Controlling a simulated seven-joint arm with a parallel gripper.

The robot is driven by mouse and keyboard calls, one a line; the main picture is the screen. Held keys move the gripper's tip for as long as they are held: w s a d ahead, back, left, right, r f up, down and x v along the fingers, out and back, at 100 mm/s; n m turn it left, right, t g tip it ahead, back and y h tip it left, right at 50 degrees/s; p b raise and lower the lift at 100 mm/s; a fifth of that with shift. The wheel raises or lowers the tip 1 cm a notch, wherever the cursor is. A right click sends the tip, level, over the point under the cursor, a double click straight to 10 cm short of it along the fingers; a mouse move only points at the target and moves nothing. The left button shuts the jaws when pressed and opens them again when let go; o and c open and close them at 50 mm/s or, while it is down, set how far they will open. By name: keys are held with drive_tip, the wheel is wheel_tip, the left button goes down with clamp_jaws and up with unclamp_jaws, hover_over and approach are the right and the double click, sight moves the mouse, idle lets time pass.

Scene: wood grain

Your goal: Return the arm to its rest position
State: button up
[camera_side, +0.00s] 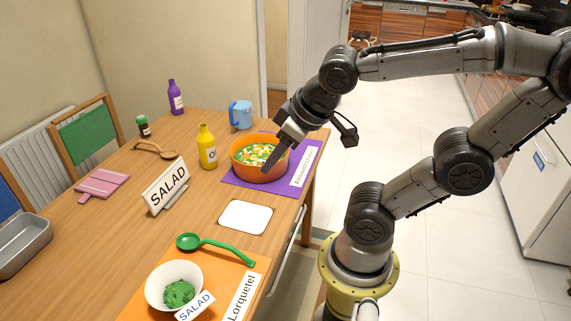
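My gripper (277,155) is at the right side of the orange bowl (262,176), pointing down and left. Its fingertips are over or at the bowl's rim; I cannot tell whether they touch it. The fingers look close together, but their gap is too small to judge. No held object can be made out. The orange bowl stands on a purple mat (237,182) and holds a mix of green, orange and pale pieces. My arm reaches in from the right, bent high above the floor beside the table.
On the wooden table (110,235) stand a yellow bottle (208,150), a blue mug (241,116), a SALAD sign (167,190) and a white bowl (159,296) on an orange mat (226,275). A green ladle (215,246) lies nearby. Free air lies above the table and right of it.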

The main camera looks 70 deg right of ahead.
drive_tip(key=shift+s+a+r+n+y, duration=0.15)
drive_tip(key=shift+s+a+n+y, duration=0.15)
drive_tip(key=shift+s+a, duration=0.4)
drive_tip(key=shift+s+a+r+n+y, duration=0.1)
drive_tip(key=shift+s+a+n+y, duration=0.15)
drive_tip(key=shift+s+a, duration=0.4)
drive_tip(key=shift+s+d, duration=0.15)
